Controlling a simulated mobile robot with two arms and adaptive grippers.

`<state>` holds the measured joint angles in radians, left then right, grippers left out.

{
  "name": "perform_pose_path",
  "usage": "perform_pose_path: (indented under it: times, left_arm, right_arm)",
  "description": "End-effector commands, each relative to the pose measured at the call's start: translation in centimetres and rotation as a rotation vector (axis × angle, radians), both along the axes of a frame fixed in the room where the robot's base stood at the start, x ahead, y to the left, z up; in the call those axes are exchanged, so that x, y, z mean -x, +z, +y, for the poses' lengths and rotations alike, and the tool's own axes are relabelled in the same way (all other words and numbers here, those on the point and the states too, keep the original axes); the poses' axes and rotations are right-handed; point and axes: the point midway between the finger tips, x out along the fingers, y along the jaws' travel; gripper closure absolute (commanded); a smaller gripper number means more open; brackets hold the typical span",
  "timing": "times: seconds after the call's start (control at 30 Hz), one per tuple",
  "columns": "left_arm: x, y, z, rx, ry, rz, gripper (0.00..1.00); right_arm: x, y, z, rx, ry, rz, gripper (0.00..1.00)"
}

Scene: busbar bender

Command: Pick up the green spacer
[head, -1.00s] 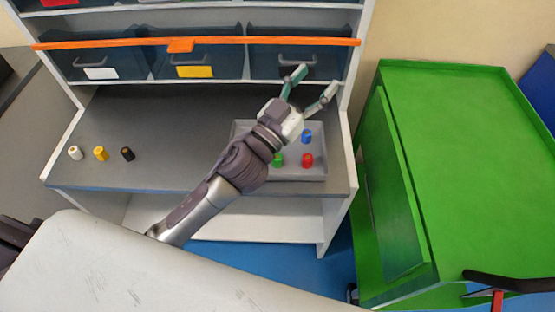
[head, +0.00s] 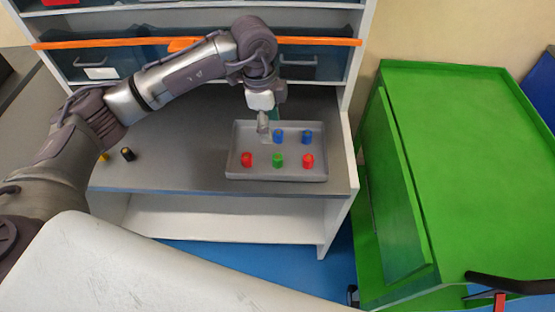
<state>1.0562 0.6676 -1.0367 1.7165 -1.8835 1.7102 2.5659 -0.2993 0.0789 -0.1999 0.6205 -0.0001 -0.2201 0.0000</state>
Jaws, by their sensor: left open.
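The green spacer (head: 278,160) stands upright in the front row of the grey tray (head: 312,174), between two red spacers (head: 247,159). My left gripper (head: 267,122) is open and points down over the back left part of the tray. It is behind the green spacer in the picture and apart from it. One finger shows clearly; the other is partly hidden. My right gripper is not in view.
Two blue spacers (head: 306,137) stand in the tray's back row, one close beside my left gripper. A black spacer (head: 127,154) and a partly hidden yellow one (head: 104,157) stand on the left of the grey worktop (head: 175,150). A green cabinet (head: 455,150) stands at right.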

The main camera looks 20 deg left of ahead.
Motion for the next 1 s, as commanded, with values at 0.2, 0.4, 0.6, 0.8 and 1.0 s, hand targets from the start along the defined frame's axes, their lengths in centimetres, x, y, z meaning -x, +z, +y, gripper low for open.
perform_pose_path:
  times: [0.2, 0.4, 0.6, 0.8, 1.0]
  left_arm:
    - [0.1, -4.3, -0.6, 0.002, -0.001, 0.007, 0.38]
    - [0.0, -7.2, -1.0, 0.003, -0.002, 0.003, 0.38]
    - [0.0, -8.5, -1.2, 0.005, -0.004, 0.004, 0.38]
    - [-0.1, -11.5, -1.6, 0.005, -0.004, 0.005, 0.38]
    - [-0.2, -13.1, -1.8, 0.005, -0.004, 0.002, 0.38]
  right_arm:
    - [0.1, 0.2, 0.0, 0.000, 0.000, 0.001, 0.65]
    - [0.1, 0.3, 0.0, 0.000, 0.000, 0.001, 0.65]
    - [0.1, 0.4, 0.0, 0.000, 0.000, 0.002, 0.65]
    - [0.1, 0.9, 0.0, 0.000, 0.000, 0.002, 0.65]
    - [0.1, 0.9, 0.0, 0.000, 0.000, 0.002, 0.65]
